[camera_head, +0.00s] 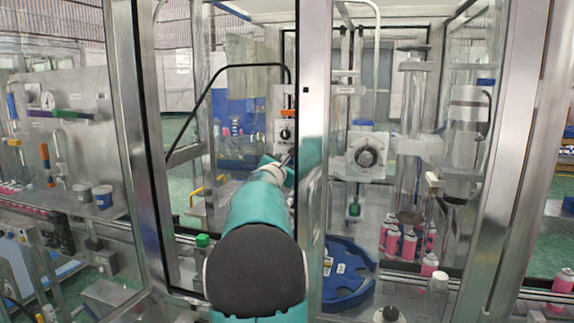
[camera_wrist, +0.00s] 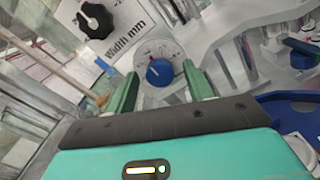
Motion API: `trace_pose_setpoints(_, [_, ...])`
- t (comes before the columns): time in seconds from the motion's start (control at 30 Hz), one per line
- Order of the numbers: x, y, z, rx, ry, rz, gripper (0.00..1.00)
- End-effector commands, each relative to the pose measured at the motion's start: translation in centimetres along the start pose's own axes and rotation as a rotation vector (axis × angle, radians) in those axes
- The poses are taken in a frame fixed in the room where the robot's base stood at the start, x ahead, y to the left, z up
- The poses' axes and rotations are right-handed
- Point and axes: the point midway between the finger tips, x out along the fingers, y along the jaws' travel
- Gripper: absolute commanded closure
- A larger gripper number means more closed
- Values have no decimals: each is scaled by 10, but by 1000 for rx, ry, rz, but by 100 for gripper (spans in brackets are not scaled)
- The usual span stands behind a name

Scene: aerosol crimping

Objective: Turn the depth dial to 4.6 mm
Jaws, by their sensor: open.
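In the wrist view, a blue knob (camera_wrist: 159,72) sits in the middle of a pale round dial plate (camera_wrist: 148,53) with small marks too blurred to read. My gripper (camera_wrist: 160,70) is open, its two green fingers apart, with the blue knob framed between the fingertips. I cannot tell whether they touch it. A black lobed knob (camera_wrist: 95,20) is up and left, by a white label reading "Width mm" (camera_wrist: 124,40). No depth label is legible. In the head view, my gripper (camera_head: 275,163) is partly hidden by my arm, below a black knob on a white panel (camera_head: 286,134).
A larger black dial (camera_head: 367,156) is on a metal box right of the frame post (camera_head: 313,110). A blue round tray (camera_head: 345,275) lies lower right of my arm. Pink cans (camera_head: 392,241) stand further right. Metal posts and clear panels border my arm.

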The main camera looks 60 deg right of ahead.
Motion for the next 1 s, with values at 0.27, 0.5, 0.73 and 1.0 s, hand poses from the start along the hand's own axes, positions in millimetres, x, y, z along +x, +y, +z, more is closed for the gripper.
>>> trace_pose_setpoints(0.27, [0,0,0,0,0,0,66])
trace_pose_setpoints(0.5, [0,0,0,0,0,0,93])
trace_pose_setpoints(0.73, [-1,0,0,-30,1,0,93])
trace_pose_setpoints(1.0, [-1,1,-1,-168,2,1,93])
